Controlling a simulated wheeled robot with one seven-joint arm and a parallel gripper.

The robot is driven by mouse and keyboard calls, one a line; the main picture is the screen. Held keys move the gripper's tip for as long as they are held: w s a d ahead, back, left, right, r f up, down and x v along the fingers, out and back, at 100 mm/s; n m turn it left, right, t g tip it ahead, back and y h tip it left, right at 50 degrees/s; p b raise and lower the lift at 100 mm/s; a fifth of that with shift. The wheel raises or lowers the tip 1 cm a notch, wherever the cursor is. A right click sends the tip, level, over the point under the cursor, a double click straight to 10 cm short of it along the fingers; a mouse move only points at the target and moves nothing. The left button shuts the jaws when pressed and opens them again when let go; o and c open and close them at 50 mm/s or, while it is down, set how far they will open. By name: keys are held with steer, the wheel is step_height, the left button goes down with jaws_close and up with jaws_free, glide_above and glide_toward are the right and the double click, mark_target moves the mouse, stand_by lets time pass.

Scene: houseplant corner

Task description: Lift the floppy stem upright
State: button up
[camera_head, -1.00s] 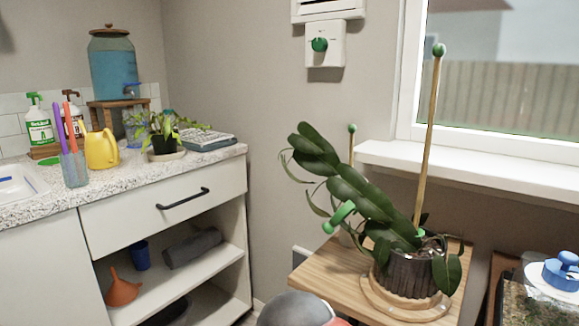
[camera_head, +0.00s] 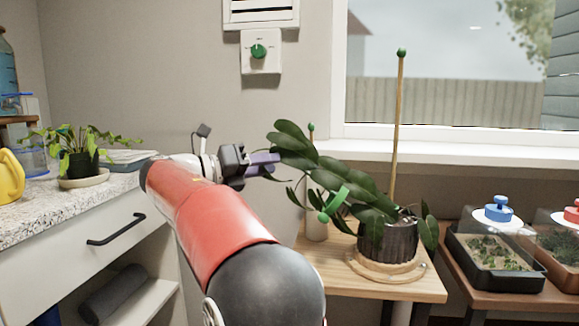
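The floppy stem (camera_head: 325,172), with broad dark green leaves, leans up and to the left out of a dark ribbed pot (camera_head: 388,241). A green clip (camera_head: 335,203) sits partway along it. A tall wooden stake (camera_head: 398,130) with a green ball on top stands upright in the pot, apart from the leaning stem. My gripper (camera_head: 268,164) is at the left, beside the stem's upper leaves. Its purplish fingers point right at the leaves; whether they touch them, and how far apart they are, I cannot tell.
The pot stands on a round wooden saucer (camera_head: 352,265) on a small wooden table (camera_head: 320,262). A pale holder (camera_head: 316,228) with a shorter green-topped stick stands behind. Covered trays (camera_head: 510,278) stand at right, under the windowsill (camera_head: 450,153). A counter with another plant (camera_head: 75,150) is at left.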

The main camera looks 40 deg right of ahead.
mark_target(319, 182)
steer(key=s+d, duration=0.1)
steer(key=d, duration=0.6)
steer(key=shift+s+d+b, duration=0.15)
steer(key=shift+d+b, duration=0.15)
steer(key=shift+b, duration=0.15)
jaws_close()
